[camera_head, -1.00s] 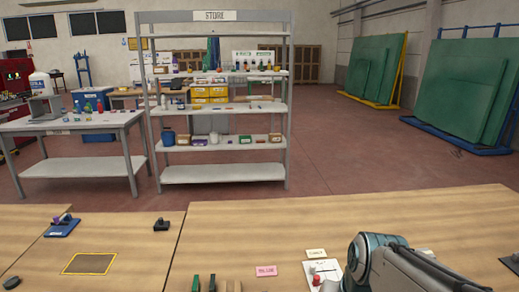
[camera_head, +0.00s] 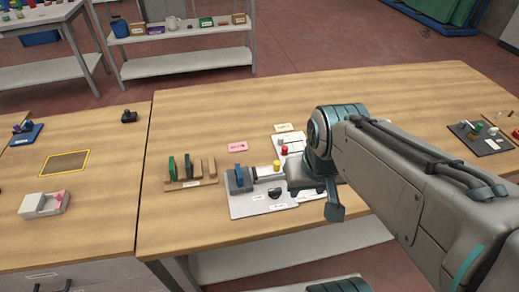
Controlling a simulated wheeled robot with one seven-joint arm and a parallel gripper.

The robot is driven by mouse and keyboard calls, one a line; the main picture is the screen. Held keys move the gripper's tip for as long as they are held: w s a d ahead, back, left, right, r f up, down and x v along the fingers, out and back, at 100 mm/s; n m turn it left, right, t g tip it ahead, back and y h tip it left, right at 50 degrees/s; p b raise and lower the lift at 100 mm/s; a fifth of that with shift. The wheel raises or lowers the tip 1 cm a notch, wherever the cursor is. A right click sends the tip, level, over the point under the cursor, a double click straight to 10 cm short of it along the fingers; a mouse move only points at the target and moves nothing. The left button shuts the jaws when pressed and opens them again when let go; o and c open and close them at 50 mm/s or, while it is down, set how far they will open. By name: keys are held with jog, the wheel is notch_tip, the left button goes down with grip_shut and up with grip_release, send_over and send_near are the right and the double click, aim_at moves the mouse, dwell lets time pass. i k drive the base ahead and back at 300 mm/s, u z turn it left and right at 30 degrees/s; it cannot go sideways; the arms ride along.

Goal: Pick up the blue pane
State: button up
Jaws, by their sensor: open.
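A small blue upright piece (camera_head: 239,178), which looks like the blue pane, stands at the left end of a grey edging machine (camera_head: 262,206) on the wooden table. Its lower edge and how it is held are too small to tell. My gripper (camera_head: 312,198) hangs over the right part of the machine, to the right of the blue piece and apart from it. It is open, with nothing seen between its fingers. My arm hides part of the machine and the table behind it.
A pink label (camera_head: 237,147) lies behind. A yellow-edged mat (camera_head: 65,162) and a pale tray (camera_head: 45,205) are on the left table. A dark tray (camera_head: 482,138) stands at right.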

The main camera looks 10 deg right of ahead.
aim_at(238, 172)
jog(key=k, duration=0.5)
jog(key=u, duration=0.85)
jog(key=i, duration=0.8)
jog(key=z, duration=1.25)
